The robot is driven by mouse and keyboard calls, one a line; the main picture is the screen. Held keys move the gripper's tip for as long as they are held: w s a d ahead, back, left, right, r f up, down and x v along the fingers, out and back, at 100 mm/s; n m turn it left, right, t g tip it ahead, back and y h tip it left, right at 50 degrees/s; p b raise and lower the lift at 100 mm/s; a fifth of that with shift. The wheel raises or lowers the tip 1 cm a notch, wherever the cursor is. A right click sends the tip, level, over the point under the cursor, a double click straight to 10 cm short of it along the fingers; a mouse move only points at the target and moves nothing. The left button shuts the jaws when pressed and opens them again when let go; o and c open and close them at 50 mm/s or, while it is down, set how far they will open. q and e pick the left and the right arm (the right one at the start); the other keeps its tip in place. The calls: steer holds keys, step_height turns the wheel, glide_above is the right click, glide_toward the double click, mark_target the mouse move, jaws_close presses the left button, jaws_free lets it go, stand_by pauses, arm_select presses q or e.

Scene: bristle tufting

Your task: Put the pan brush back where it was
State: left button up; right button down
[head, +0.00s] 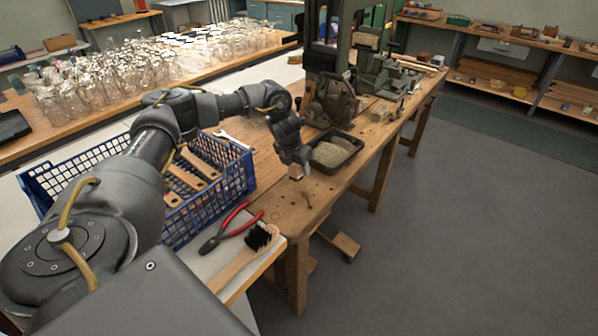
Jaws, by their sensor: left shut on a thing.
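My left gripper (296,165) is over the wooden bench, just left of the black tray. It is shut on a small pale wooden piece (296,173), mostly hidden by the fingers; I cannot tell whether this is the pan brush. A brush with black bristles (262,237) and a long wooden handle (232,270) lies on the near bench corner, apart from the gripper. My right gripper is not in view.
A blue crate (207,213) holds wooden brush pieces. Red-handled pliers (225,228) lie beside it. A black tray (335,150) with tan fibre sits by a green machine (333,95). A small peg (308,198) is near the bench edge. Glass jars (150,65) stand behind.

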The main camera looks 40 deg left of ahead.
mark_target(291, 175)
arm_select(q)
step_height(291, 175, down, 2)
steer(key=shift+f, duration=0.25)
steer(key=shift+d, duration=0.1)
steer(key=shift+f, duration=0.2)
steer(key=o, duration=0.6)
steer(key=shift+o, duration=1.4)
steer(key=shift+r, duration=0.3)
steer(key=v, duration=1.1)
steer(key=shift+s+r, duration=0.2)
steer(key=shift+r, duration=0.2)
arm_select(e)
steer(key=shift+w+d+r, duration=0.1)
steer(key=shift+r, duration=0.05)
